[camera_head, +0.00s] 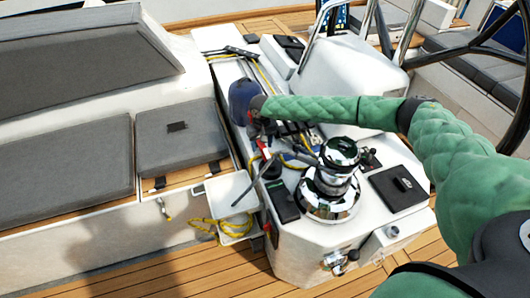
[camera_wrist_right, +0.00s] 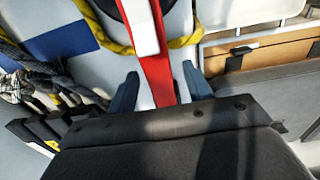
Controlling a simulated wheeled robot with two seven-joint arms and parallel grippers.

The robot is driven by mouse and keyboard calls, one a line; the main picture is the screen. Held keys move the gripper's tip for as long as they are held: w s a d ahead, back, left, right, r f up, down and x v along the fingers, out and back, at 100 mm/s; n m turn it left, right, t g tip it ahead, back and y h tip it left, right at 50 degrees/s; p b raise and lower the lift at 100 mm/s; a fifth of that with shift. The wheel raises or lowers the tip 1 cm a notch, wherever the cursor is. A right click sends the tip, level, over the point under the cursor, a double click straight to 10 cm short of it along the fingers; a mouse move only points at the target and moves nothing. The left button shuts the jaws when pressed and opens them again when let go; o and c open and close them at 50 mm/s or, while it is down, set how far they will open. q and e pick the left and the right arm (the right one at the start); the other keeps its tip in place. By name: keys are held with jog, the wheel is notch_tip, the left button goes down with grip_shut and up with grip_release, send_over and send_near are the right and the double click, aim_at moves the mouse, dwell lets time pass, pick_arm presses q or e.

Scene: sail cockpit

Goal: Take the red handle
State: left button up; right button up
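The red handle (camera_wrist_right: 157,78) shows in the wrist view as a red bar with a white upper part, running down between my right gripper's fingers. In the head view only a small red piece (camera_head: 263,147) shows under the end of my green right arm. My right gripper (camera_wrist_right: 160,72) is open, with one blue finger on each side of the red bar and a visible gap on both sides. The bar's lower end is hidden behind the gripper's dark body. In the head view the gripper (camera_head: 260,128) is small and partly hidden. My left gripper is not in view.
A chrome winch (camera_head: 332,182) stands close by on the white console. A yellow rope (camera_wrist_right: 185,42) and grey ropes (camera_wrist_right: 35,65) lie near the handle. A grey-cushioned bench (camera_head: 65,165) is at the left. Wood deck (camera_head: 190,275) is open in front.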

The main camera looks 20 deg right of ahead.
aim_at(262, 144)
grip_shut()
jog(key=shift+r, duration=0.1)
jog(key=shift+r+p, duration=2.3)
jog(key=shift+r, duration=0.15)
